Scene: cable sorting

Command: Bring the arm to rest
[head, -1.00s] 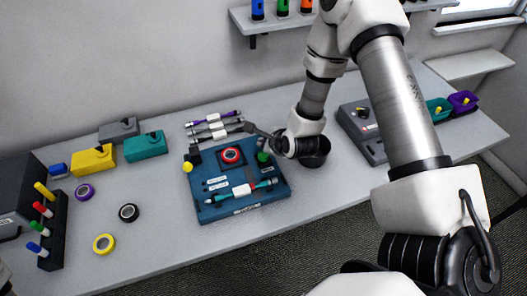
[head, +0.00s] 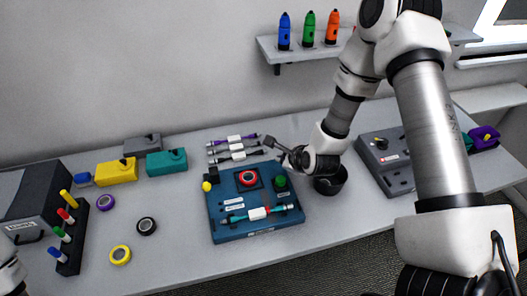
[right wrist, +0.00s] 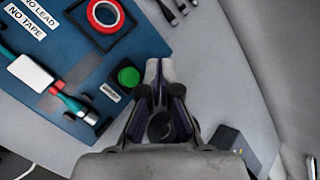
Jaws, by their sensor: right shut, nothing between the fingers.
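My right gripper (head: 272,143) is above the table behind the back right corner of the blue board (head: 222,232). It is shut and empty. The right wrist view shows its fingers (right wrist: 160,72) together, beside the green knob (right wrist: 128,77) and above the grey tabletop. My right arm reaches in from the right side of the head view. Only a small part of my left arm shows at the bottom left corner, and its gripper is out of the picture.
A cable with a white label (head: 257,214) and a red tape roll (head: 248,178) lie on the board. Several bundled cables (head: 233,148) lie behind it.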

